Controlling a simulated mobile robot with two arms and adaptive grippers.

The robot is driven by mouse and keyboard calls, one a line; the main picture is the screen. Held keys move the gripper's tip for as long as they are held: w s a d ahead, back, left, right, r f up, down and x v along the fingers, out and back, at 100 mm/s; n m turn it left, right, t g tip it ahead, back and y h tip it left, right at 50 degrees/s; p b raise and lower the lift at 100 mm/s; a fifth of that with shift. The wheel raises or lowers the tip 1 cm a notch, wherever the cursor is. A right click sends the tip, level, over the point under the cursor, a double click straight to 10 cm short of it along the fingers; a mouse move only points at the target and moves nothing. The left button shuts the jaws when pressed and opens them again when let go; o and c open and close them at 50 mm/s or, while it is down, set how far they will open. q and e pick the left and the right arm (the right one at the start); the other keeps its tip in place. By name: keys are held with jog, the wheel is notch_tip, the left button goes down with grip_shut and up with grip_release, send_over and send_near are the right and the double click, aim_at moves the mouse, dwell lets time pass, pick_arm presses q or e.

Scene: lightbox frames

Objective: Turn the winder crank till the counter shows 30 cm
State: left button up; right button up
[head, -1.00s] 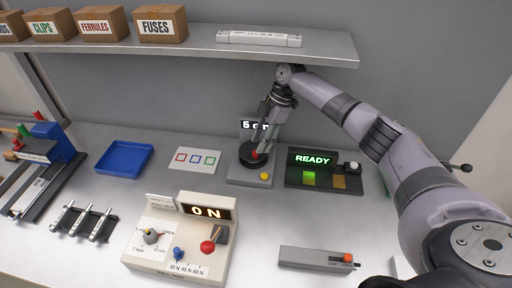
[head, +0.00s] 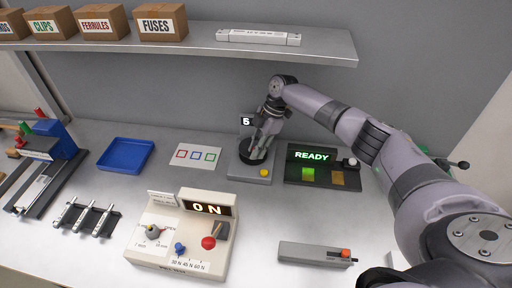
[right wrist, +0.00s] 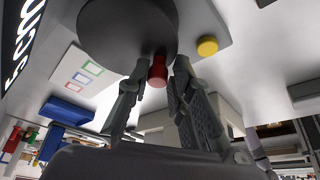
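The winder has a grey base (head: 236,174) and a round black disc that also shows large in the right wrist view (right wrist: 125,25). Its counter (head: 246,121) shows a 5 in the head view, the rest hidden by my gripper; the right wrist view shows "5 cm" sideways (right wrist: 18,62). The red crank knob (right wrist: 158,71) stands between the fingertips of my right gripper (head: 257,152), which are drawn in close around it. The right gripper appears shut on the knob, which is hidden in the head view. My left gripper is not in view.
A yellow button (head: 264,172) is on the winder base. To the right is a READY panel (head: 312,156). In front are a 0 N tester (head: 170,259) and a grey box with an orange button (head: 312,253). A blue tray (head: 125,154) lies left. A shelf (head: 335,45) overhangs the back.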

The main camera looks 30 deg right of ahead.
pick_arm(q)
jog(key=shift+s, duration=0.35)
pick_arm(e)
jog(key=shift+w+r, duration=0.1)
jog(key=shift+w, duration=0.05)
grip_shut()
